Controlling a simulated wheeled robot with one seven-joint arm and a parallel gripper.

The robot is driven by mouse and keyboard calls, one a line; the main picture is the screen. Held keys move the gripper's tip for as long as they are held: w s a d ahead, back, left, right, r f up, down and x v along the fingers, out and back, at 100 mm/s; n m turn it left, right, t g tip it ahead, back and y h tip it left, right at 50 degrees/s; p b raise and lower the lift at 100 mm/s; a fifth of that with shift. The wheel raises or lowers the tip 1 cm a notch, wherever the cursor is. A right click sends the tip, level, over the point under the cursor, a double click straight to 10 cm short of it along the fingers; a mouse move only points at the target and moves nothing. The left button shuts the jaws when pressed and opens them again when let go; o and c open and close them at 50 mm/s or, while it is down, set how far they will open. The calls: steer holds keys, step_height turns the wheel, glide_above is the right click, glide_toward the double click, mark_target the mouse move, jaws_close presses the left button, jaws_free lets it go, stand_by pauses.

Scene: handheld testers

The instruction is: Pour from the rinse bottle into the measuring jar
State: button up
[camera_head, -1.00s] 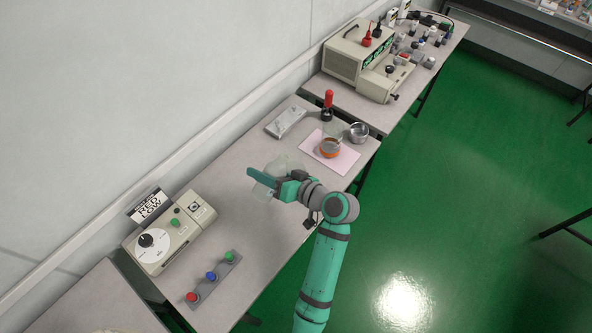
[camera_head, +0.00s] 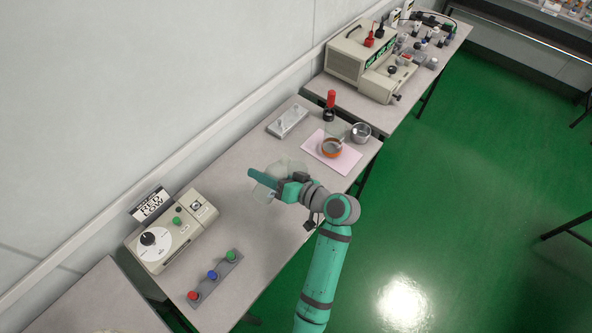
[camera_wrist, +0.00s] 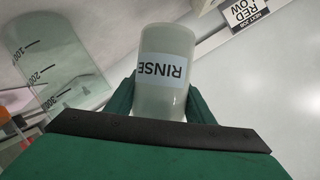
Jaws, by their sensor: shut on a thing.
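The rinse bottle (camera_wrist: 165,75) is a pale, frosted cylinder between the two green fingers of my gripper (camera_wrist: 161,103), shut on it. Its RINSE label reads upside down in the wrist view. The measuring jar (camera_wrist: 55,65) is clear with black graduation marks and stands to the left there, apart from the bottle. The bottle's axis is at an angle to the jar's, so it appears tilted. In the head view my gripper (camera_head: 268,186) is over the middle table, with pale, translucent shapes around it that are hard to separate. The bottle's mouth and any liquid stream cannot be made out.
A pink mat (camera_head: 345,161) with an orange bowl (camera_head: 331,150) lies right of my gripper, with a metal cup (camera_head: 361,131) behind. A control box (camera_head: 165,243) and a button strip (camera_head: 216,281) stand to the left. The table between is mostly clear.

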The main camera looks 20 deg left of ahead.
steer(key=shift+a+f, duration=0.15)
steer(key=shift+f, duration=0.15)
steer(key=shift+m, duration=0.3)
steer(key=shift+s+a, duration=0.1)
stand_by(0.4)
steer(key=shift+f, duration=0.1)
steer(key=shift+s+f, duration=0.1)
steer(key=shift+f, duration=0.2)
stand_by(0.4)
stand_by(0.5)
steer(key=shift+d+m, duration=0.2)
steer(key=shift+m, duration=0.1)
steer(key=shift+a, duration=0.1)
steer(key=shift+s+a+g+y, duration=0.2)
steer(key=shift+g+y, duration=0.1)
steer(key=shift+y, duration=0.1)
